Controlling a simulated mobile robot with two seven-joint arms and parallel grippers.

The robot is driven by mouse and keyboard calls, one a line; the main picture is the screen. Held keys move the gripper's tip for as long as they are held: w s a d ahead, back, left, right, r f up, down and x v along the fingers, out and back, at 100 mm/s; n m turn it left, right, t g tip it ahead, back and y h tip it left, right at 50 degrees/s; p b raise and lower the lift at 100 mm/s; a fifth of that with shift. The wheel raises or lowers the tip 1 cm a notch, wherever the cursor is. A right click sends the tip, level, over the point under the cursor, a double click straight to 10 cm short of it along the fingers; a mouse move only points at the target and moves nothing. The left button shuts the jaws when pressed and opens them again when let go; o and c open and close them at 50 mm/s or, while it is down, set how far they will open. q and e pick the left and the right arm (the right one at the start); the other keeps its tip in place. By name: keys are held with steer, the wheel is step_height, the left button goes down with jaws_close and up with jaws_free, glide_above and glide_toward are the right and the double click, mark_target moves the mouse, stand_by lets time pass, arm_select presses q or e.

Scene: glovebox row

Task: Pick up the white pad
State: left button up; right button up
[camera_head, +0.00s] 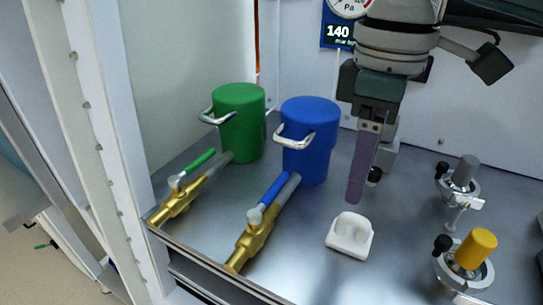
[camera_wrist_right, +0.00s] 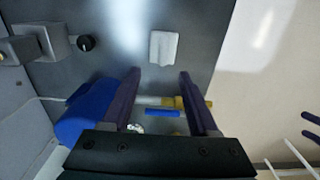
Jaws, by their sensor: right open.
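The white pad (camera_head: 350,236) lies on the grey metal floor near its front edge, below my right gripper. It is a small white block with a raised back. It also shows in the right wrist view (camera_wrist_right: 163,48), beyond the fingertips and roughly in line with the gap between them. My right gripper (camera_head: 356,198) hangs above and slightly behind the pad, pointing down. Its two purple fingers (camera_wrist_right: 158,76) are apart with nothing between them, and they do not touch the pad.
A green canister (camera_head: 239,125) and a blue canister (camera_head: 309,145) stand to the left, with brass valves (camera_head: 183,198) (camera_head: 252,238) in front. A yellow-topped fitting (camera_head: 475,248) and a grey-topped fitting (camera_head: 465,170) stand to the right. Floor around the pad is clear.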

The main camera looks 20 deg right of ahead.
mark_target(345, 212)
step_height(345, 212, down, 3)
steer(key=shift+s+f, duration=0.1)
steer(key=shift+f, duration=0.1)
steer(key=f, duration=0.5)
steer(key=shift+a+f+b, duration=0.15)
steer(key=shift+a+b, duration=0.25)
jaws_close()
